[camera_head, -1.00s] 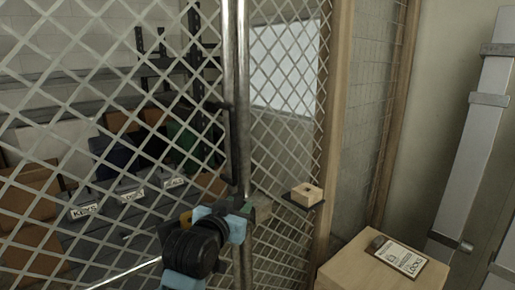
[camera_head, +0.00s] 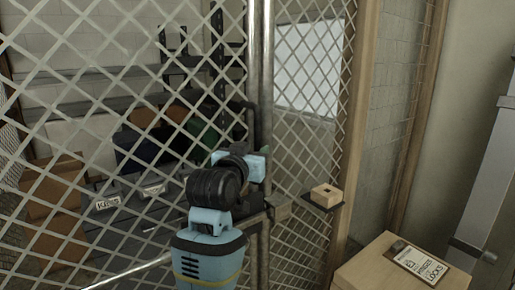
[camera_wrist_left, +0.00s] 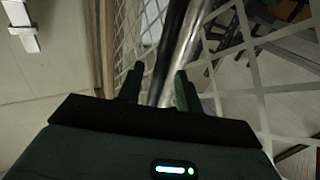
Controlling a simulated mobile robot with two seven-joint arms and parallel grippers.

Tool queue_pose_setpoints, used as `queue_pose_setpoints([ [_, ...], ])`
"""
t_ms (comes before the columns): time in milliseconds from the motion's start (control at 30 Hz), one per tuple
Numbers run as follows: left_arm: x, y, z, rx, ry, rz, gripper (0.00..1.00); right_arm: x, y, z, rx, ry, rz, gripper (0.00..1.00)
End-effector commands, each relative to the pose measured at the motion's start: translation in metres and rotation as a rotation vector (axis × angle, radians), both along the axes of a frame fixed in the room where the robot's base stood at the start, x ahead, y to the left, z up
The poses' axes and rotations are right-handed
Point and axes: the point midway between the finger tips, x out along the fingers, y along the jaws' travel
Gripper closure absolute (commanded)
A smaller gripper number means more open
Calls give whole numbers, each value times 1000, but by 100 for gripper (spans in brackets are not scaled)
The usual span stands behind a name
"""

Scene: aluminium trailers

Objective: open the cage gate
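The cage gate (camera_head: 120,120) is a pale diamond-mesh panel on the left of the head view. Its metal edge post (camera_head: 253,60) stands right beside a second post (camera_head: 267,80), so the gate looks shut or nearly so. Contact is unclear. My right gripper is not in view.
A small wooden block (camera_head: 326,194) sits on a dark ledge right of the posts. A wooden box (camera_head: 375,270) with a "LOCKS" clipboard (camera_head: 418,262) stands at lower right. Labelled bins (camera_head: 105,205) and shelving are behind the mesh. A metal column (camera_head: 490,190) stands far right.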

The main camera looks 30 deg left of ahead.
Motion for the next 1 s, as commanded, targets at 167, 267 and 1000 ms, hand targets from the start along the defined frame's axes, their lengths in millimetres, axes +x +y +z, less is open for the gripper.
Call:
queue_pose_setpoints([
  [167, 18, 4, 1, 0, -1, 0, 64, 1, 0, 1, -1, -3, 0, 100],
  [267, 24, 5, 1, 0, -1, 0, 64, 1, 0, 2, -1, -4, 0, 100],
  [1000, 26, 5, 0, 0, -1, 1, 100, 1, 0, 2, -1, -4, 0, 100],
])
